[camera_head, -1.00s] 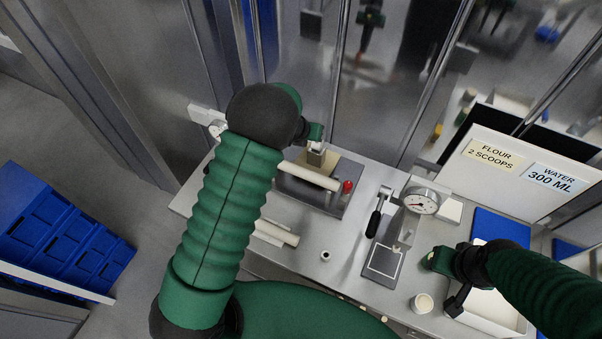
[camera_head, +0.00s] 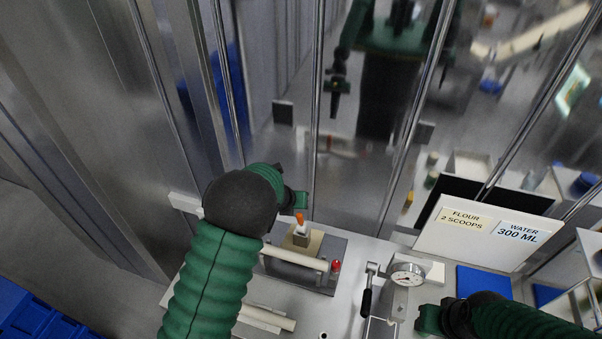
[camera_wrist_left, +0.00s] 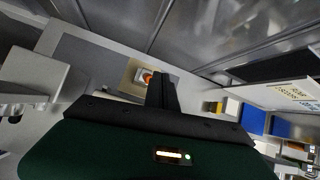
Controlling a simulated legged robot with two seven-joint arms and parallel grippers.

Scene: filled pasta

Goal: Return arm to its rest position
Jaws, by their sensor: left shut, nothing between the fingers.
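My left arm comes in from the left in the head view, with its gripper (camera_head: 298,199) raised above the back of the bench, near the metal wall. In the left wrist view the dark fingers of this gripper (camera_wrist_left: 162,88) are together with nothing between them. Below it a small upright piece with an orange top (camera_head: 300,222) stands on a tan block (camera_head: 302,246); the orange top also shows beside the fingers in the wrist view (camera_wrist_left: 147,75). My right gripper (camera_head: 424,319) is at the lower right edge, partly cut off; its fingers are not clear.
A grey plate with a pale roller (camera_head: 294,258) and a red knob (camera_head: 336,266) lies around the tan block. To its right are a round gauge (camera_head: 408,274), a black-handled lever (camera_head: 367,300) and a flour and water sign (camera_head: 485,232). Reflective metal walls stand close behind.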

